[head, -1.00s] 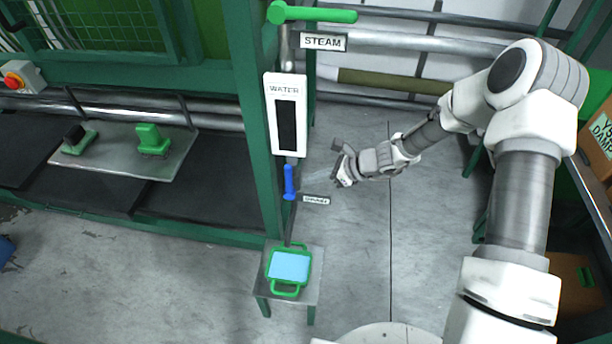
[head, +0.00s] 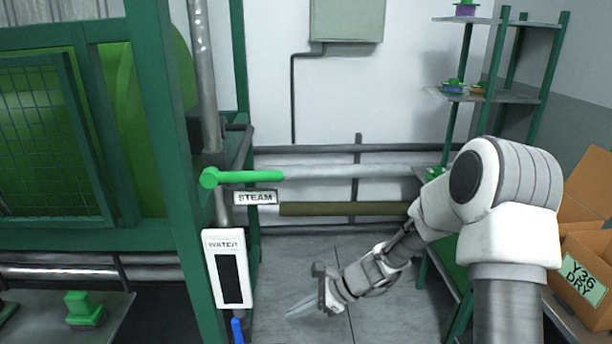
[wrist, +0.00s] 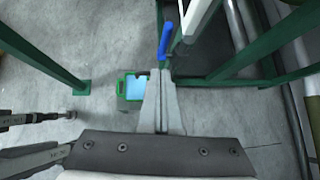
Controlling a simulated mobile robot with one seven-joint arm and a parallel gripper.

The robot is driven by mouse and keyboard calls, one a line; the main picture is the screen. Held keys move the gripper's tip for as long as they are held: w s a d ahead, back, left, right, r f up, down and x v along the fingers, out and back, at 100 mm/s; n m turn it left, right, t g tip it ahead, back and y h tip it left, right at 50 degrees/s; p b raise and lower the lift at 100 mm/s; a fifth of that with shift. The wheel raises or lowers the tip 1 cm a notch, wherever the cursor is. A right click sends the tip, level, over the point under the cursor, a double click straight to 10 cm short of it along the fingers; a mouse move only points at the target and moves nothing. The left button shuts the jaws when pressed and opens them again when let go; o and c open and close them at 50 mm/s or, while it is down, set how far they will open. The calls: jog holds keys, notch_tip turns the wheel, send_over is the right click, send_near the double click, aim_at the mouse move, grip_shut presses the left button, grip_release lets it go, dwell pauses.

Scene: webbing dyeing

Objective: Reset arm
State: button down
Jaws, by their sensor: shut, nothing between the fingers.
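My gripper (head: 302,307) hangs in open air at the lower middle of the head view, to the right of the green machine frame. In the wrist view its two fingers (wrist: 160,103) lie together, shut and empty. They touch nothing. Below and beyond them, the wrist view shows a green-rimmed tray of light blue liquid (wrist: 134,87) and a blue lever (wrist: 165,42). My arm is bent at the right of the head view.
A green STEAM lever (head: 243,177) and a white WATER gauge (head: 229,270) are on the frame left of my gripper. A green shelf rack (head: 497,95) stands behind my arm. An open cardboard box (head: 590,262) is at the right. Floor (head: 300,265) around the gripper is clear.

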jog(key=s+d+r+n+t+h, duration=0.2)
jog(key=s+d+r+n+h, duration=0.2)
jog(key=s+d+r+n, duration=0.4)
jog(key=s+d+r+n+t+h, duration=0.2)
jog(key=s+d+r+n+h, duration=0.3)
jog(key=s+r, duration=0.9)
jog(key=d+r+n, duration=0.3)
jog(key=n, duration=0.2)
jog(key=shift+s+d+t+h+p, duration=0.3)
jog(key=shift+d+p, duration=0.05)
